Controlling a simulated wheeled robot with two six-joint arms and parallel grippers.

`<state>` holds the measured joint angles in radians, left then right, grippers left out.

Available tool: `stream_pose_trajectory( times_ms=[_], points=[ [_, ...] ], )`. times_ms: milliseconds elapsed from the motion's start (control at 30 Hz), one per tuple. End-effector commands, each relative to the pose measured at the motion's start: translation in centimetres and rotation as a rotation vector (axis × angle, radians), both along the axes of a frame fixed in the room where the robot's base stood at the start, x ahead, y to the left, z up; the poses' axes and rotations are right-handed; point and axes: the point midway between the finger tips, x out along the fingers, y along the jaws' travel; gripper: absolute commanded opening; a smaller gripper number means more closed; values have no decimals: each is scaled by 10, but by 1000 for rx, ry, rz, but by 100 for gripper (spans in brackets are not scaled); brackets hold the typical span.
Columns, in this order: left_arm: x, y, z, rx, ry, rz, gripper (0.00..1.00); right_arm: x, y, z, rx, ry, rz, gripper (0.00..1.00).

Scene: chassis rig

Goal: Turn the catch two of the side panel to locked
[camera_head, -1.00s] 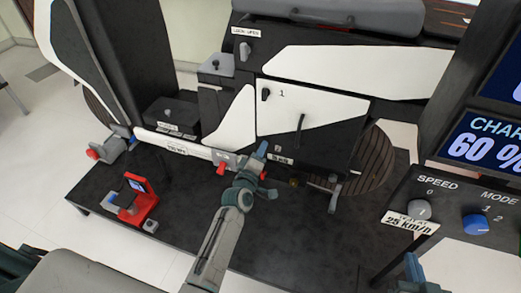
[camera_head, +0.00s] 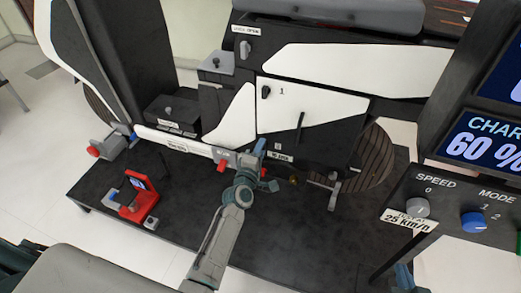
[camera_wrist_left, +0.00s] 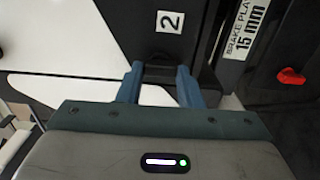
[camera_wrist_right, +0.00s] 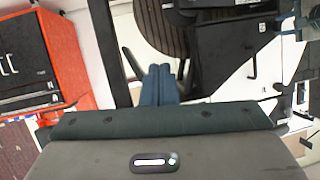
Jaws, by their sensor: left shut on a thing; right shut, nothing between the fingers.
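The side panel (camera_head: 330,110), white over black, is upright on the machine's side. Catch one (camera_head: 265,93), a small dark knob, is at its upper left beside the number 1. The number 2 label (camera_wrist_left: 170,22) shows in the left wrist view, with catch two (camera_wrist_left: 158,68) just below it, dark and between my left fingers. My left gripper (camera_head: 258,148) is shut on catch two at the panel's lower left edge. The fingers hide much of it, so I cannot tell its turn position. My right gripper (camera_wrist_right: 160,72) is shut and empty, away from the panel.
A red stand with a small screen (camera_head: 138,195) is on the dark platform at left. A red-handled clamp (camera_head: 222,160) is close left of my left gripper. A control console with knobs (camera_head: 473,222) fills the right.

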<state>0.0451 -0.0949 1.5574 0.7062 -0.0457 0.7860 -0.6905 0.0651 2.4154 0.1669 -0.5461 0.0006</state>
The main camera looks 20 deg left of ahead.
Motion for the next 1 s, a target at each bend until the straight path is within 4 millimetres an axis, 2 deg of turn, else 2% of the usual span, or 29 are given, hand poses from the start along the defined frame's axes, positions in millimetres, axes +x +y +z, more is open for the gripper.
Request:
stream_pose_trajectory(
  times_ms=[133,167,267,533,667,833,1000],
  points=[
    [0,1,1,0,-3,1,10,0,0,0,0,0,0,0],
    [0,1,1,0,-3,1,34,0,0,0,0,0,0,0],
    [0,0,1,0,-2,1,54,0,0,0,0,0,0,0],
    [0,0,0,1,-1,0,55,0,0,0,0,0,0,0],
    [-8,0,-1,0,1,0,55,0,0,0,-1,-2,-1,0],
    [-36,1,-2,0,2,0,55,2,-1,2,-3,-24,-3,0],
    [-72,3,-3,-1,1,1,55,20,-4,29,-11,-181,-16,0]
  ],
)
